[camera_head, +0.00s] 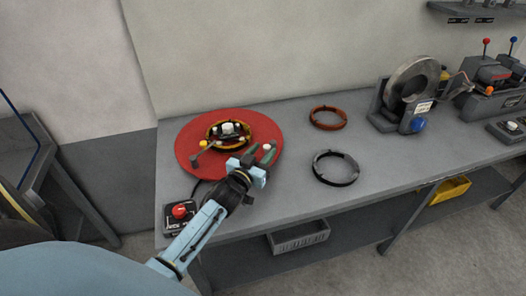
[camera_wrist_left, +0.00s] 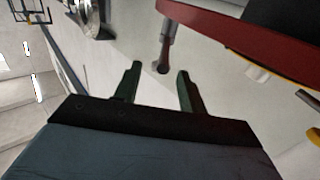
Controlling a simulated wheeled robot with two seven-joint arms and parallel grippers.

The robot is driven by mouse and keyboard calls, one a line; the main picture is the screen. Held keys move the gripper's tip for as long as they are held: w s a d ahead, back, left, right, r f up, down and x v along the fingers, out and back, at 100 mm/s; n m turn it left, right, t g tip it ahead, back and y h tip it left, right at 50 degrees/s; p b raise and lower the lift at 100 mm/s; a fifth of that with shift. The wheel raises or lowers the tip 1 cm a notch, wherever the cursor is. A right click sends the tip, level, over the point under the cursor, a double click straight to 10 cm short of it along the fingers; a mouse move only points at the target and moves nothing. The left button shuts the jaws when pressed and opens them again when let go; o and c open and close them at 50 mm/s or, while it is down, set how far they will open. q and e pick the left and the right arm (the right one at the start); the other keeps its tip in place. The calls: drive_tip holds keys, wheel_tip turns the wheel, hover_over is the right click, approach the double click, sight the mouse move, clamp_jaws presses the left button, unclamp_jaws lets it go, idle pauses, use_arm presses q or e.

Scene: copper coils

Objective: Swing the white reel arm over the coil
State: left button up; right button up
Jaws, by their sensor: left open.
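The red round reel plate (camera_head: 187,150) lies at the left of the bench, and its edge also shows in the left wrist view (camera_wrist_left: 225,22). A yellow-and-black ring, apparently with the coil in it (camera_head: 211,136), sits around a white hub (camera_head: 229,127). One small arm has a yellow knob (camera_head: 203,143) at the left; a white knob (camera_head: 267,147), apparently of the white reel arm, is at the right. My left gripper (camera_head: 260,158) is open and apparently empty over the plate's front right, close to the white knob. In the wrist view a short rod (camera_wrist_left: 167,40) shows beyond the fingers. My right gripper is not in view.
A red button box (camera_head: 180,212) stands at the front left corner. A copper-brown ring (camera_head: 328,117) and a dark ring (camera_head: 335,168) lie right of the plate. A grey wheel machine (camera_head: 410,85) stands farther right. Bare bench (camera_head: 290,160) lies between plate and rings.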

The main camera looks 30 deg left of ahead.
use_arm(q)
drive_tip(key=shift+w, duration=0.35)
drive_tip(key=shift+c, duration=0.3)
